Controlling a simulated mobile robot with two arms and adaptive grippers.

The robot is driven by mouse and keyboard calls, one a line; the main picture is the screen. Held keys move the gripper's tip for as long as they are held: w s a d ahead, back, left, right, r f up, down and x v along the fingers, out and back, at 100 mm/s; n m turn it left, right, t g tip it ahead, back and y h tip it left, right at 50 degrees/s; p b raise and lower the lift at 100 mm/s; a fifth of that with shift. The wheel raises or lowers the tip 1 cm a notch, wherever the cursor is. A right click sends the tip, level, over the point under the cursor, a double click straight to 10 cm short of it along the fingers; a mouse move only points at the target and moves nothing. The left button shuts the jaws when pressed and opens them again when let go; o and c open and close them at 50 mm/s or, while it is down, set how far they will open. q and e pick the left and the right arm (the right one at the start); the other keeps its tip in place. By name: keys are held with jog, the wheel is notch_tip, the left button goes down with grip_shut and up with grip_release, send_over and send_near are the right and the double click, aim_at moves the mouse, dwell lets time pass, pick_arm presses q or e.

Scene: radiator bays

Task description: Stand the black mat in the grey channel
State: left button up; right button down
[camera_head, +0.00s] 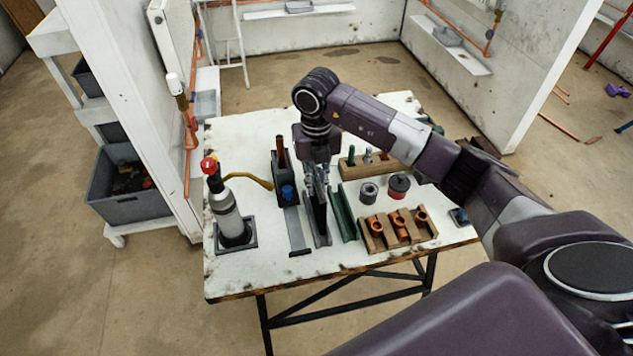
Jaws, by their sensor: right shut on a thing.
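The black mat (319,211) is a thin dark panel on edge below my right gripper (316,186). My right gripper points down from above the table and is shut on the mat's upper edge. The grey channel (310,228) is a narrow trough running front to back on the table. The mat looks upright, lined up with the channel, and its lower edge is at or within it; I cannot tell whether it touches the channel's floor. My gripper and wrist hide part of the mat's far end. My left gripper is not in view.
A green channel (343,214) stands close on the right, and a flat grey strip (297,230) lies on the left. A torch cylinder (226,213) stands at the left. A wooden rack with copper fittings (398,232) is at the right. The table's front left is clear.

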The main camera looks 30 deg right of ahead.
jog(key=shift+w+f+b, duration=0.1)
jog(key=shift+f+b, duration=0.4)
dwell(0.4)
jog(key=shift+f+b, duration=1.1)
jog(key=shift+f, duration=0.35)
jog(key=c, duration=1.9)
grip_release()
jog(key=shift+r, duration=0.1)
